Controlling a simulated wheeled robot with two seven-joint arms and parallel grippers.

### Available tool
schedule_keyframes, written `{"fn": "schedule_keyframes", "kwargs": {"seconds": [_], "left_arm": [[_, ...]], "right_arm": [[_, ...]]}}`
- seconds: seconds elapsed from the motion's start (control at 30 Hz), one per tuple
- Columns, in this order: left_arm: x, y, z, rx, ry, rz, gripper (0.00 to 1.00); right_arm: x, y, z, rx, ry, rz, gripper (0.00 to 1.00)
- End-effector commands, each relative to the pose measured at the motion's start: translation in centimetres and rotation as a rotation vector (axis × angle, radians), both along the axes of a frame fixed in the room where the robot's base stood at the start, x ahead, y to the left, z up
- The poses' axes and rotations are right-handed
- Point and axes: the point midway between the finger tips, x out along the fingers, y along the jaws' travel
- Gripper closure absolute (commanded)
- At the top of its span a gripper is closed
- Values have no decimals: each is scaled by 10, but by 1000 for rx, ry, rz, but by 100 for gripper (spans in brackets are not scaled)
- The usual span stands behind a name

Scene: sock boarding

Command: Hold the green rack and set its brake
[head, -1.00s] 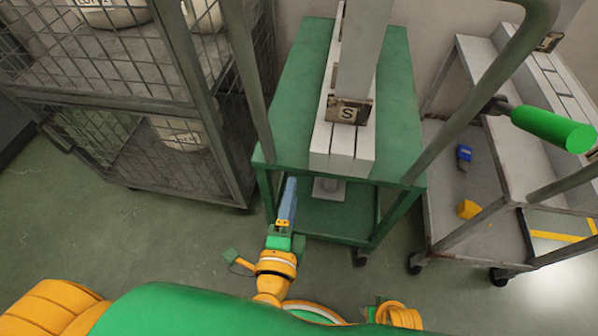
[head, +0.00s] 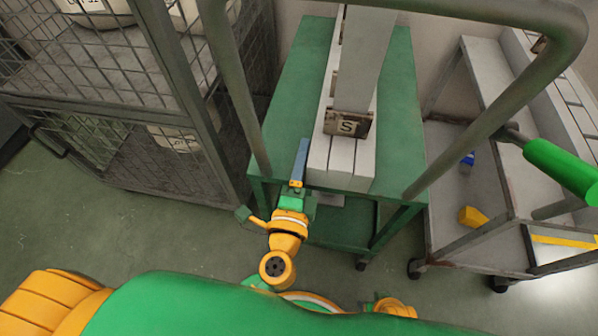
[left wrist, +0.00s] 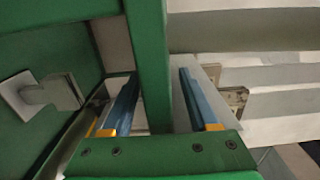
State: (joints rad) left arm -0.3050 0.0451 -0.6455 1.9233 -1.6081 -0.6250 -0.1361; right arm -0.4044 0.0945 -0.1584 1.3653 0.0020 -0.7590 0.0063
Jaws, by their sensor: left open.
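The green rack (head: 400,110) stands ahead in the head view, with a grey hoop handle (head: 480,110) rising from its front corners. White boards, one with an "S" plate (head: 347,123), stand on its top. My left gripper (head: 300,163) is at the rack's front edge, pointing away from me. In the left wrist view its open blue fingers (left wrist: 158,88) lie on either side of a green bar (left wrist: 152,60) of the rack, with gaps visible. A caster (head: 362,262) shows under the rack's front right. I cannot make out a brake lever. My right gripper is not visible.
A wire cage cart (head: 190,60) stands close on the left. Green floor (head: 130,240) is clear in front.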

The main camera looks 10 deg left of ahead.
Motion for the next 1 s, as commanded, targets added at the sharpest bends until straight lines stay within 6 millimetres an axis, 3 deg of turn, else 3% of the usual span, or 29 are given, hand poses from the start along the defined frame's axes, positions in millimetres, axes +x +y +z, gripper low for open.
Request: {"fn": "schedule_keyframes", "kwargs": {"seconds": [0.1,0.37,0.5,0.6,1.0], "left_arm": [[11,0,1,0,0,0,40],[13,0,0,-1,1,0,40],[13,0,0,-1,1,0,78],[13,0,0,-1,1,0,100],[13,0,-1,0,1,0,100]], "right_arm": [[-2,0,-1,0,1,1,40],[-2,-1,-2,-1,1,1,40],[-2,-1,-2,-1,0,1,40],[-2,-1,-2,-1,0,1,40],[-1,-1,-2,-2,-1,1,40]]}}
